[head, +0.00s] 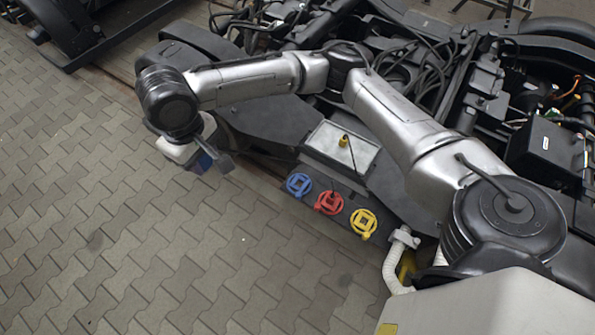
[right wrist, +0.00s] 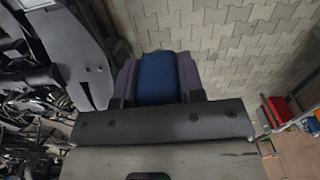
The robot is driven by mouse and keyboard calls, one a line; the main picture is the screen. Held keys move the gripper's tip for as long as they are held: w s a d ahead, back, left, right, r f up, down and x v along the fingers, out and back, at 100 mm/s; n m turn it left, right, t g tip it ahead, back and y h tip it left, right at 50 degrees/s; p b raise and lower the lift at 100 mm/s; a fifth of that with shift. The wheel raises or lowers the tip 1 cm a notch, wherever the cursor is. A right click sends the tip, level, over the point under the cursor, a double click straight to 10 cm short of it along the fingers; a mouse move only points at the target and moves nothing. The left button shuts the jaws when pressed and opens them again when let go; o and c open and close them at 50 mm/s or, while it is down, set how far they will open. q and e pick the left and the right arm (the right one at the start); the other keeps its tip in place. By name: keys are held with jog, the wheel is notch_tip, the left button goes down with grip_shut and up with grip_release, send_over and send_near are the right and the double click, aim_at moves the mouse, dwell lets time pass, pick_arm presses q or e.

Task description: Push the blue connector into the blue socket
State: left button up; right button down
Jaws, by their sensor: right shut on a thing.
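My right gripper (head: 208,163) hangs over the paving at the left of the head view, shut on the blue connector (head: 202,162). In the right wrist view the connector (right wrist: 158,78) sits between the two fingers, its blue face showing. The blue socket (head: 298,184) is a blue square ring on the dark panel of the bogie, to the right of and a little lower than the gripper in the head view. Connector and socket are clearly apart. My left gripper does not show.
A red socket (head: 328,202) and a yellow socket (head: 363,222) sit beside the blue one on the same panel. Above them is a light metal plate (head: 341,148) with a yellow fitting. Bogie frame and cables fill the upper right. The paving (head: 130,240) is clear.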

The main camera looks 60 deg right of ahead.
jog(key=shift+w, duration=0.35)
jog(key=w+d+f+m, duration=0.6)
jog(key=w+f+m, duration=0.1)
jog(key=w+f, duration=0.35)
jog(key=s+d+f+m+b, duration=0.1)
jog(key=d+f+m, duration=0.5)
jog(key=d+f, duration=0.7)
jog(key=s+d+f+m, duration=0.3)
jog(key=s+d+f, duration=0.2)
jog(key=s+f, duration=0.3)
jog(key=s+d+f+m, duration=0.2)
jog(key=s+d+f, duration=0.3)
jog(key=f, duration=0.8)
jog(key=s, duration=0.3)
jog(key=shift+f+m+b, duration=0.25)
jog(key=shift+m+b, duration=0.15)
jog(key=shift+f, duration=0.15)
